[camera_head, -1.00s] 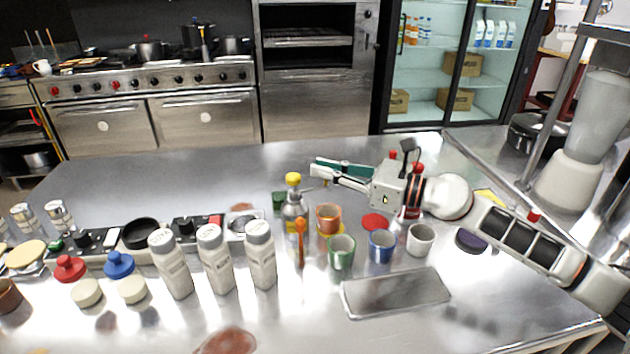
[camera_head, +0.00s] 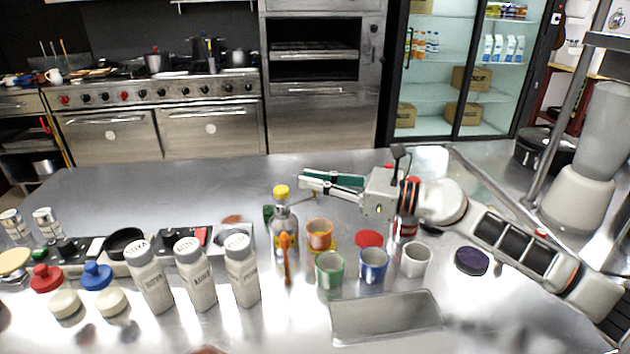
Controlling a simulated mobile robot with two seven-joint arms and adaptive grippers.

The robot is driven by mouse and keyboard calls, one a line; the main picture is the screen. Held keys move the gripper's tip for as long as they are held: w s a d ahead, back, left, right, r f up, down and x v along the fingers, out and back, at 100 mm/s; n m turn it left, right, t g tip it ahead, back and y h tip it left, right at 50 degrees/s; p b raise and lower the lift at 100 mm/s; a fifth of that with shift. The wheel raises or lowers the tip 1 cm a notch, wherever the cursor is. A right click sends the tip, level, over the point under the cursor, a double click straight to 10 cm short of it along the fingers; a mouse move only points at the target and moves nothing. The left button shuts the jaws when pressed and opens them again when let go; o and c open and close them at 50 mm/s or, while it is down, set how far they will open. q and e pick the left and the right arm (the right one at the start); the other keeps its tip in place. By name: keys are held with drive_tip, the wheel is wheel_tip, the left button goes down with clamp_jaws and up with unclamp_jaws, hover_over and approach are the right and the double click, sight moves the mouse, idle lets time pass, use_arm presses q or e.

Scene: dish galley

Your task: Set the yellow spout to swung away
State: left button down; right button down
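A grey metal bottle-shaped body (camera_head: 285,220) with a yellow top (camera_head: 282,191) stands near the middle of the steel counter; I take the yellow part as the spout. A thin piece reaches from it to the right, too small to read clearly. My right gripper (camera_head: 303,178) comes in from the right. Its two fingers point left, with a green inner face showing between them. It looks open and empty, its tips just right of the yellow top and apart from it in the picture. My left gripper is out of view.
An orange upright tool (camera_head: 285,258) stands in front of the bottle. An orange cup (camera_head: 319,235), green cup (camera_head: 329,270), blue cup (camera_head: 373,265) and white cup (camera_head: 416,260) stand to the right. White bottles (camera_head: 195,275) stand left. The counter behind is clear.

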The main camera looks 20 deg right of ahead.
drive_tip(key=c, duration=2.1)
unclamp_jaws()
drive_tip(key=shift+r, duration=0.2)
drive_tip(key=shift+c, duration=0.2)
drive_tip(key=shift+o, duration=0.3)
drive_tip(key=shift+f, duration=0.15)
drive_tip(key=v, duration=1.2)
drive_tip(key=shift+c, duration=0.4)
